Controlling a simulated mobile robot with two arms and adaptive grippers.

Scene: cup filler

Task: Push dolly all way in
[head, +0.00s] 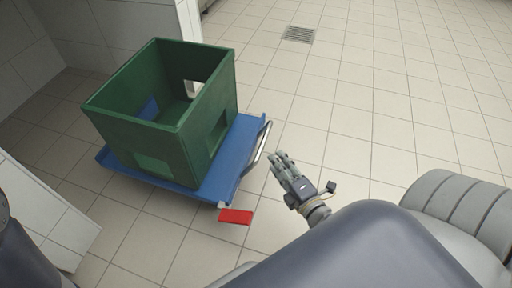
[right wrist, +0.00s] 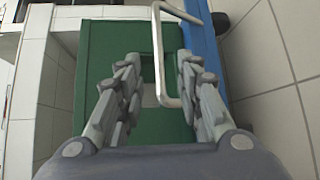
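The blue dolly (head: 241,143) stands on the tiled floor at the left of the head view, with an open green crate (head: 165,150) on it. The dolly's metal handle (head: 258,148) is on its right side. My right gripper (head: 279,157) is just right of the handle. In the right wrist view, the gripper (right wrist: 160,100) is open, and the handle (right wrist: 159,50) shows between and beyond its fingers. I cannot tell whether they touch. The green crate (right wrist: 97,65) and blue dolly edge (right wrist: 205,50) show behind. My left gripper is not in view.
A red pedal-like piece (head: 235,216) sticks out at the dolly's near corner. White tiled walls stand behind the dolly (head: 120,28) and at the near left (head: 50,215). A floor drain (head: 299,34) lies farther back. The floor to the right is clear.

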